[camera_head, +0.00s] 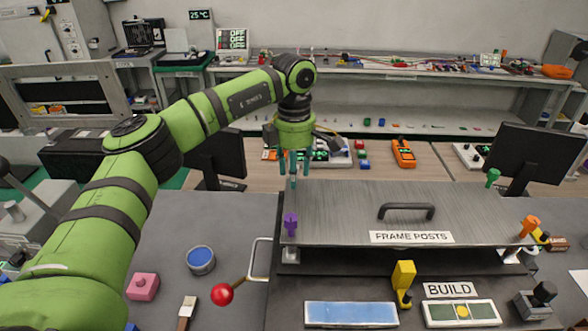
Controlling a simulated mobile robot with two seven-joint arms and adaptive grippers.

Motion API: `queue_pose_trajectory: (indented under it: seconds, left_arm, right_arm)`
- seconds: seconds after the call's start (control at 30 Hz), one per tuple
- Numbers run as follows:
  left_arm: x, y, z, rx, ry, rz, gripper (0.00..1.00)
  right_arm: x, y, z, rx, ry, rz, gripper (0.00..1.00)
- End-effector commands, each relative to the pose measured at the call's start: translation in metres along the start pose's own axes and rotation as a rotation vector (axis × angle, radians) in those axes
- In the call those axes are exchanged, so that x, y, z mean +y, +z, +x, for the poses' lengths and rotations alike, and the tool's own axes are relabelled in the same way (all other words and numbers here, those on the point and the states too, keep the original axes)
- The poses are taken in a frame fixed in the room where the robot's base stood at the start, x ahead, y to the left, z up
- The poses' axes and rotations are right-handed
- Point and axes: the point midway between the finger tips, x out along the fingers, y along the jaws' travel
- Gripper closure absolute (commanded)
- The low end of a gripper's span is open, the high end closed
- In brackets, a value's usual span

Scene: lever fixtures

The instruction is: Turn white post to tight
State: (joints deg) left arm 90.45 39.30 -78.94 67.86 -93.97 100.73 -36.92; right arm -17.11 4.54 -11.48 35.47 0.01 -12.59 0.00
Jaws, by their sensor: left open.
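My left gripper (294,167) points down with its thin teal fingers apart, over the back left corner of the metal plate (345,212) labelled FRAME POSTS. I cannot make out a white post; the fingers cover that corner. A purple post (290,223) stands at the front left corner, a green post (493,177) at the back right, and an orange post (528,226) at the front right. My right gripper is not in view.
A dark handle (406,211) rises from the plate. In front are a yellow lever (403,280), a BUILD panel (461,312) and a red-knobbed lever (222,294). Monitors (525,160) stand behind. A blue-topped tin (201,260) and a pink block (142,286) sit at left.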

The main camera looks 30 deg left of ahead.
Motion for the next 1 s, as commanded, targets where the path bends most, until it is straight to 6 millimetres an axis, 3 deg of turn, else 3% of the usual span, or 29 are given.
queue_pose_trajectory:
  seconds: [0.17, 0.6, 0.8, 1.0]
  left_arm:
    - [0.001, 0.001, -0.016, -0.002, 0.003, -0.001, 0.54]
    - [0.000, 0.001, -0.102, -0.001, 0.001, 0.000, 0.54]
    - [0.000, 0.000, -0.118, 0.000, 0.000, 0.001, 0.54]
    - [0.000, 0.000, -0.120, 0.000, -0.001, 0.001, 0.54]
  right_arm:
    - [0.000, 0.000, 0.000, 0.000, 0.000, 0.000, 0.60]
    - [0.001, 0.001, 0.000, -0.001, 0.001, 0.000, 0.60]
    - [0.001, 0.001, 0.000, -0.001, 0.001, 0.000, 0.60]
    - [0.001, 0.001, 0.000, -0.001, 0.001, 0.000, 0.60]
